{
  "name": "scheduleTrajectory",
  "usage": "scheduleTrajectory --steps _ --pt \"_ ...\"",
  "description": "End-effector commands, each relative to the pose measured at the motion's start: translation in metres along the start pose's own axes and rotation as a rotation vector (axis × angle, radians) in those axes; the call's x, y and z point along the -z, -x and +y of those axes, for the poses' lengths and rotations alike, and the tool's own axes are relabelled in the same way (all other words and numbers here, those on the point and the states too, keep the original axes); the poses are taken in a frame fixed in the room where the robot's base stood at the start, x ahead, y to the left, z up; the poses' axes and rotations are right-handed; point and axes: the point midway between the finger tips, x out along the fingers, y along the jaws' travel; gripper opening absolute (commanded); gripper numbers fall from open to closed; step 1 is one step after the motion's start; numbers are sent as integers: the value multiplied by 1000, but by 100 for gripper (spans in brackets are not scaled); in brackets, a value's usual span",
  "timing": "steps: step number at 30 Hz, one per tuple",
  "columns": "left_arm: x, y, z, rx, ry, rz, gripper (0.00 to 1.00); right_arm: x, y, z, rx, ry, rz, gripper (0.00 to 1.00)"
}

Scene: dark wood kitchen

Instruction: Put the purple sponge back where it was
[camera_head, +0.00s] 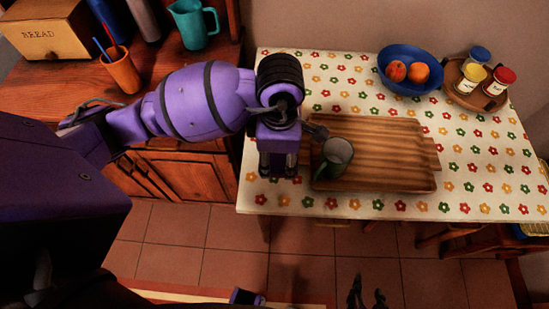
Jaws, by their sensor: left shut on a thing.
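My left arm reaches in from the left, and its wrist hangs over the left end of the table. My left gripper (317,132) meets the upper-left rim of a green mug (331,167); it looks shut on it, though the contact is small in the picture. The mug is over the left end of the wooden tray (392,157); I cannot tell if it rests on it. My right gripper (366,293) is at the bottom edge, its dark fingers apart and nothing seen between them. I cannot make out a purple sponge.
A blue bowl (405,88) with fruit and a round holder of jars (459,92) stand at the back of the flowered table (470,199). The tray's middle and right are clear. A counter with an orange cup (124,74) and teal jug (192,25) is at left.

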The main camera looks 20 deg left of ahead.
Motion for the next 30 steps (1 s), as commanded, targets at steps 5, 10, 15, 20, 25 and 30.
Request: scheduleTrajectory --steps 5,10,15,20,25,30 --pt "7 -25 18 2 2 1 25 -5 1 0 -1 0 -8 40" --pt "9 -32 24 2 1 1 25 -10 3 1 -3 -1 -16 40" --pt "11 -53 29 4 1 0 25 -14 4 2 -4 1 -24 40" --pt "11 -70 30 1 0 0 25 -16 3 2 -4 1 -25 40" --pt "11 -69 30 -1 -1 -1 25 -12 2 2 -3 2 -19 40" --pt "11 -73 30 0 -1 0 25 -10 -2 1 0 4 -14 40"
